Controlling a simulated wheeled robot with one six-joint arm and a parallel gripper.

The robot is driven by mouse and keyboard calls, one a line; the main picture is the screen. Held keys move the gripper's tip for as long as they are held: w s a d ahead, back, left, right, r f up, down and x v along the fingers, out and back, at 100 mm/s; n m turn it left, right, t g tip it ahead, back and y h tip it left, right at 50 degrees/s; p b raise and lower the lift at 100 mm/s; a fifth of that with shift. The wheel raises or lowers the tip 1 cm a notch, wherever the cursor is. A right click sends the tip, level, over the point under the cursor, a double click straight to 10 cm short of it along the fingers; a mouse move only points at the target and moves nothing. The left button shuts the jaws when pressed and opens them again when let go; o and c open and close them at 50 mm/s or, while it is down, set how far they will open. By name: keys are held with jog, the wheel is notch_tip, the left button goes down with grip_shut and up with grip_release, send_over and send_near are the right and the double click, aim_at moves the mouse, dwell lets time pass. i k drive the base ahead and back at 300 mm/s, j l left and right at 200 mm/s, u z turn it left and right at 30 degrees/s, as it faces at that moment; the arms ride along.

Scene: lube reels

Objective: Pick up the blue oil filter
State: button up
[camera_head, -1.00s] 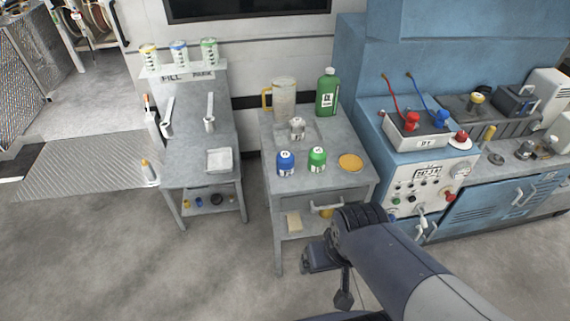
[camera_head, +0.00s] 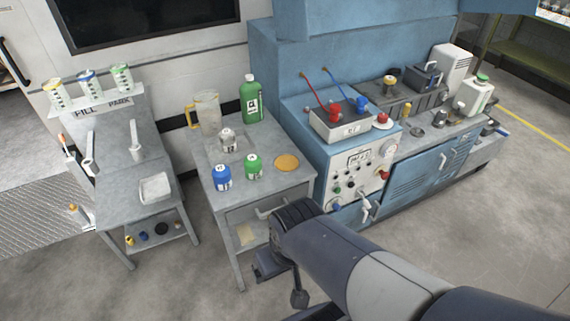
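The blue oil filter (camera_head: 222,178) stands upright near the front left of the grey metal table (camera_head: 205,200). It has a white label and a pale top. A green filter (camera_head: 253,166) stands just to its right, and a white-grey one (camera_head: 228,140) stands behind it. My gripper (camera_head: 280,280) is in front of the table and below its top, at the end of my dark arm. It is apart from the blue filter. Its fingers are small and partly hidden, so I cannot tell whether it is open or shut.
A jug (camera_head: 207,112) and a green bottle (camera_head: 250,98) stand at the table's back. A yellow-orange disc (camera_head: 287,163) lies at its right. A grey stand with a white tray (camera_head: 155,187) is left, a blue machine (camera_head: 345,180) right. Floor in front is clear.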

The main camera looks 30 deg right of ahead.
aim_at(222, 176)
jog(key=i, duration=1.1)
